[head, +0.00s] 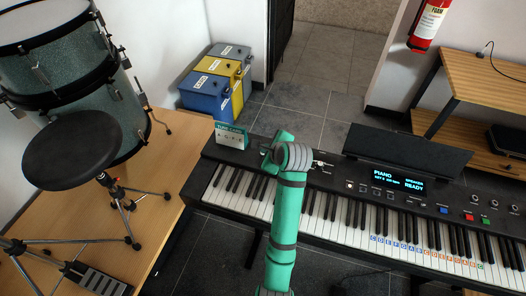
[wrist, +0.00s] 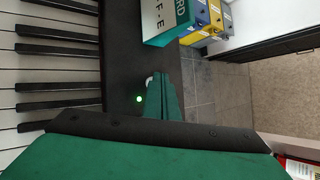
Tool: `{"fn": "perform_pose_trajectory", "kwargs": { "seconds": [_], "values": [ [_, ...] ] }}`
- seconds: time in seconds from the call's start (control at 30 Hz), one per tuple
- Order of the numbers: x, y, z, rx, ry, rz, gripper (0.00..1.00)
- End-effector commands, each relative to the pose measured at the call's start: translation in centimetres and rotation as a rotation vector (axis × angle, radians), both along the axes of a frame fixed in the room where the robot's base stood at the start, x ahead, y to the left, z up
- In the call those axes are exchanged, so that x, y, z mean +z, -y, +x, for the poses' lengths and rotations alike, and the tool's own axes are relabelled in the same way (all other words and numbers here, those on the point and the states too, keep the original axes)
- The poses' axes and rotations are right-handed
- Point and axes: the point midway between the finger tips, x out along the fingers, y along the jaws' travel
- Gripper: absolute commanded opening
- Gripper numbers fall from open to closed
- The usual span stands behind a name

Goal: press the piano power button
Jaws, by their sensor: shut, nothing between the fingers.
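The black digital piano (head: 230,157) runs across the head view, with its display (head: 398,183) lit and reading PIANO and READY. My gripper (wrist: 159,78) is shut and empty, its green fingers over the piano's black top panel in the wrist view. A small white round part, perhaps the power button (wrist: 149,81), shows right beside the fingertips, partly covered by them. I cannot tell whether they touch it. A green light (wrist: 139,99) glows on the panel close by. In the head view my wrist hides this spot.
A green and white card box (head: 231,136) stands on the piano's left end, close to my gripper; it also shows in the wrist view (wrist: 168,22). A drum and black stool (head: 70,150) stand left. Recycling bins (head: 215,82) stand behind. A black music rest (head: 408,150) rises right.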

Motion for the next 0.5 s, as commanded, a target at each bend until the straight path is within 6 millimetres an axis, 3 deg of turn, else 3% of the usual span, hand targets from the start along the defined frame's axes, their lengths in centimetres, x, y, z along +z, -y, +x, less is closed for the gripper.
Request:
{"fn": "perform_pose_trajectory", "kwargs": {
  "seconds": [0.5],
  "values": [
    [1.1, 0.01, 0.0, 0.0, 0.0, 0.0, 0.0]
  ]
}}
